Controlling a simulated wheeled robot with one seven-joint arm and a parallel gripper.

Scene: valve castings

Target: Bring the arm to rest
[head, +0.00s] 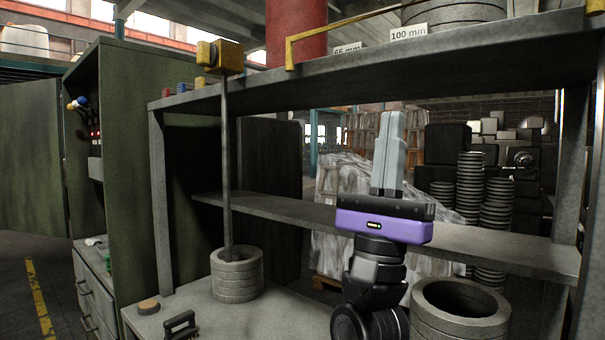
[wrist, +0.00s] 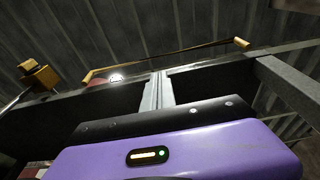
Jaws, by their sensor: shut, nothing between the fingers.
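My gripper (head: 391,135) stands upright in the head view, in front of the shelving, with its two grey fingers together and nothing between them. Its purple body is below the fingers. In the wrist view my gripper (wrist: 156,80) also shows shut, with the shelf's underside and the roof beyond it. My arm bends below it, between two grey ring-shaped castings. The gripper is apart from everything around it in the head view.
A grey ring stack (head: 237,274) at left has a tall rod topped by a yellow block (head: 221,56). A hollow casting (head: 460,310) stands at right. The upper shelf (head: 440,55) has a yellow rail (head: 290,50). A black brush-like object (head: 181,325) lies on the bench at left.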

